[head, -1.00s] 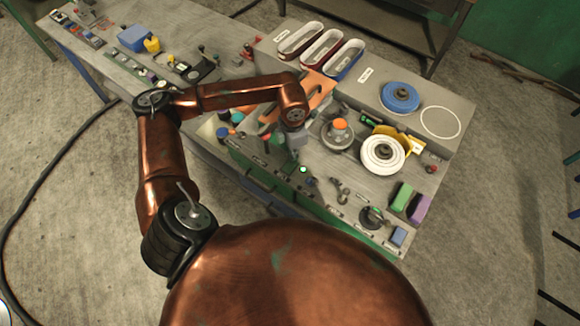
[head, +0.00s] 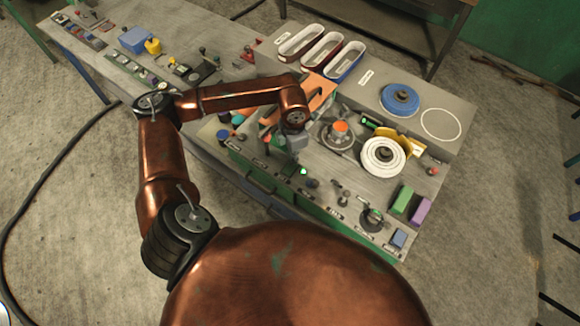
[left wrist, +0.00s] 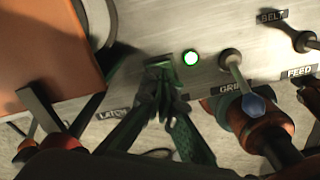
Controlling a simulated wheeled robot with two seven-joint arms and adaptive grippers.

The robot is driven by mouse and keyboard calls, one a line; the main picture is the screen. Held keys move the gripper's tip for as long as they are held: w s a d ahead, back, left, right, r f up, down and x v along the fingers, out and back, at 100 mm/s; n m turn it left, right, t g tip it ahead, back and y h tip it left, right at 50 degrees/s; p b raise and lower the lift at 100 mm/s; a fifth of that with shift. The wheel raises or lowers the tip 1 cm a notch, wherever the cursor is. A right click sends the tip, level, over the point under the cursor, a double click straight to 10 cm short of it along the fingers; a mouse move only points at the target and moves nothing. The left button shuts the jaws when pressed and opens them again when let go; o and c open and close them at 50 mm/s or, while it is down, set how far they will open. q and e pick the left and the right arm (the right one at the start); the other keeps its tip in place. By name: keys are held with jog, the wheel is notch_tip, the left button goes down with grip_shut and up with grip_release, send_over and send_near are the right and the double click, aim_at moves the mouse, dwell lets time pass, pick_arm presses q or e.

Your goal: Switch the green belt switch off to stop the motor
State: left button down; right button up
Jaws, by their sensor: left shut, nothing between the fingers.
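A small round green light (head: 303,171) glows near the front of the bench panel. It also shows in the left wrist view (left wrist: 191,58). My left gripper (left wrist: 160,72) is shut and empty, with its fingertips close beside the light, on its left. A dark part lies at the fingertips, and I cannot tell whether they touch it. In the left wrist view a BELT label (left wrist: 272,17) lies at the upper right, beside a dark knob (left wrist: 306,41). I cannot tell which part is the belt switch. My right gripper is not in view.
A lever with a blue tip (left wrist: 257,103) stands right of the light. An orange block (left wrist: 45,50) is close on the left. A white wheel (head: 383,156), a blue wheel (head: 399,100) and green and purple blocks (head: 402,200) occupy the bench's right side.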

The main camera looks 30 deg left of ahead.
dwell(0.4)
pick_arm(q)
jog(key=shift+f+b, duration=0.35)
jog(key=shift+f, duration=0.1)
jog(key=shift+f, duration=0.25)
dwell(0.3)
jog(key=shift+f+b, duration=0.4)
jog(key=shift+b, duration=0.15)
jog(key=shift+r+p, duration=0.4)
jog(key=shift+r, duration=0.45)
jog(key=shift+r+p, duration=1.15)
jog(key=shift+r, duration=1.55)
